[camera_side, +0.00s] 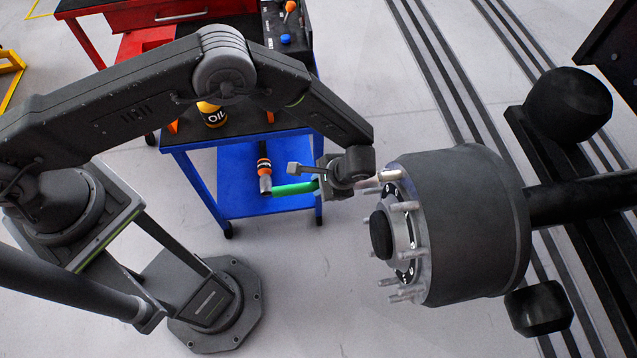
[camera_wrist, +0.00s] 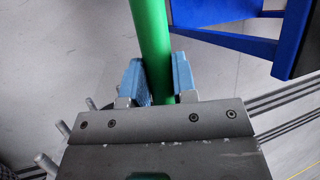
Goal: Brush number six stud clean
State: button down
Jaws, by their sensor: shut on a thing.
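My gripper (camera_side: 322,181) is shut on a green handle (camera_side: 294,188), which looks like the brush's handle. The handle also shows between the blue-grey fingers in the wrist view (camera_wrist: 152,45). The wheel hub (camera_side: 402,235) is at the right in the side view, with several studs (camera_side: 405,206) around its face. My gripper is just left of the hub's upper edge. A pale tip (camera_side: 372,185) beside my wrist lies close to the upper studs; I cannot tell whether it touches one. Stud numbers are too small to read, so I cannot tell which is number six.
A blue cart (camera_side: 245,205) stands behind my gripper, with an oil can (camera_side: 212,114) on top. The dark drum (camera_side: 470,225) and axle (camera_side: 580,198) fill the right. The floor below my gripper is clear.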

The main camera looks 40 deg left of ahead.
jog(key=shift+w+d, duration=1.9)
dwell(0.6)
jog(key=shift+s+a, duration=1.25)
jog(key=shift+w+d, duration=0.1)
jog(key=shift+w+d, duration=1.25)
jog(key=shift+d, duration=0.05)
jog(key=shift+a, duration=0.1)
jog(key=shift+s+a, duration=1.3)
jog(key=shift+s, duration=0.05)
